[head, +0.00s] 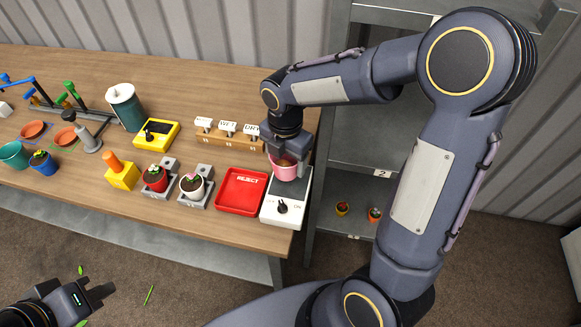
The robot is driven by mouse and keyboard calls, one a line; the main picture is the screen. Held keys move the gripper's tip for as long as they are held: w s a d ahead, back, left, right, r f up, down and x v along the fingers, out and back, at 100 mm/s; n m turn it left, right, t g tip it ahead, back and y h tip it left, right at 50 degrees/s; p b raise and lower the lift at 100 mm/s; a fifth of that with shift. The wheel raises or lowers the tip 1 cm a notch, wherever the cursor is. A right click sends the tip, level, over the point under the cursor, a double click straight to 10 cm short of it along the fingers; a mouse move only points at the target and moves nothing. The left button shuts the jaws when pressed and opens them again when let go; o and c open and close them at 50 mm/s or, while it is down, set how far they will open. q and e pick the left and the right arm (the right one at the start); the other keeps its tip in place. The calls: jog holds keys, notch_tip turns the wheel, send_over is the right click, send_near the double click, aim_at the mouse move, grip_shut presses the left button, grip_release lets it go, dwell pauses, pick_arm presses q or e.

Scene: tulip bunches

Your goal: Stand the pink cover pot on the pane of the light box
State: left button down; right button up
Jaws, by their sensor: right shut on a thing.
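The pink cover pot (284,171) is upright at the right end of the bench, partly hidden by my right gripper (287,157). My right gripper comes down from above and is shut on the pot's rim. The light box (270,208) is a white box with a dark pane (296,187) and a knob marked ON at its front. The pot is over the rear part of the pane; I cannot tell whether its base touches. My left gripper (104,294) is low at the lower left, away from the bench, empty and open.
A red REJECT tray (241,190) stands directly left of the light box. Labelled wooden rack (228,136), potted plants on grey stands (193,187) and a yellow box (156,135) are further left. A grey shelf (340,222) with small pots adjoins the bench's right end.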

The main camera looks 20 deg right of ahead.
aim_at(291, 170)
jog(key=shift+d+f, duration=0.2)
jog(key=shift+f, duration=0.05)
jog(key=f, duration=0.3)
jog(key=shift+s+d+f, duration=0.1)
jog(key=shift+d, duration=0.25)
jog(key=shift+f, duration=0.3)
jog(key=shift+f, duration=0.15)
jog(key=o, duration=1.1)
